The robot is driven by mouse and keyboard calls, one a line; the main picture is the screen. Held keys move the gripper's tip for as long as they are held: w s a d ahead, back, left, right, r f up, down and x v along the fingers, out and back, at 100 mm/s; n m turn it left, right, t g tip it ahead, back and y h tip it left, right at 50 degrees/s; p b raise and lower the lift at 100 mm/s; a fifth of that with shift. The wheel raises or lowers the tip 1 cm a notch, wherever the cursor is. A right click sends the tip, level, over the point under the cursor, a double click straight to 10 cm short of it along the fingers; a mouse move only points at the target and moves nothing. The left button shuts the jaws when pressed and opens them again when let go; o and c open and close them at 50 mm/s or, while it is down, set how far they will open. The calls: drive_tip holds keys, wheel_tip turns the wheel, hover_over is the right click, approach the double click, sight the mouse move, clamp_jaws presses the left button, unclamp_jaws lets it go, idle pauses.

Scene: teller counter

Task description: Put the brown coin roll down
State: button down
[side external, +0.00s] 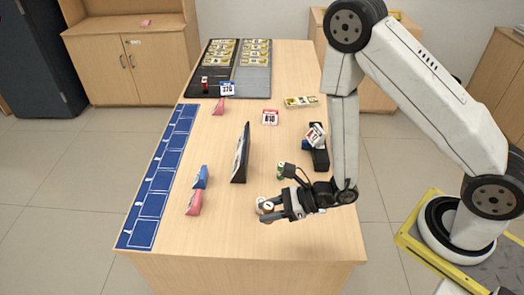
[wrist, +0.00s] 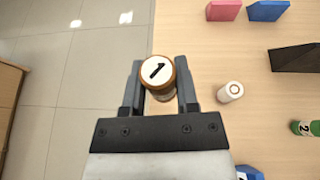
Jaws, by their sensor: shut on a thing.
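The brown coin roll shows in the wrist view (wrist: 157,69) as a round white end marked "1" with a brown rim. My gripper (wrist: 158,80) is shut on it, one finger on each side. In the side external view my gripper (side external: 266,213) is low over the near part of the counter, with the roll (side external: 268,206) at its fingertips. The roll looks upright. I cannot tell whether its lower end touches the counter. In the wrist view it overlaps the counter's edge.
A pale roll with a reddish ring (wrist: 230,91) stands close by, and a green roll marked "2" (wrist: 303,128) is farther right. A pink block (side external: 193,203), a blue block (side external: 200,177) and a black wedge (side external: 240,152) stand on the counter (side external: 215,235). Blue marked spaces (side external: 145,205) line its left edge.

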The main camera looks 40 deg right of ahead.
drive_tip(key=s+d+f+m+t, duration=0.1)
drive_tip(key=s+d+f, duration=0.3)
drive_tip(key=d, duration=0.5)
drive_tip(key=shift+s+h, duration=0.3)
drive_tip(key=shift+s, duration=0.25)
drive_tip(key=shift+f, duration=0.1)
drive_tip(key=shift+f, duration=2.15)
drive_tip(key=shift+f, duration=0.1)
drive_tip(key=shift+f, duration=1.65)
drive_tip(key=shift+f, duration=0.15)
drive_tip(key=shift+c, duration=1.8)
unclamp_jaws()
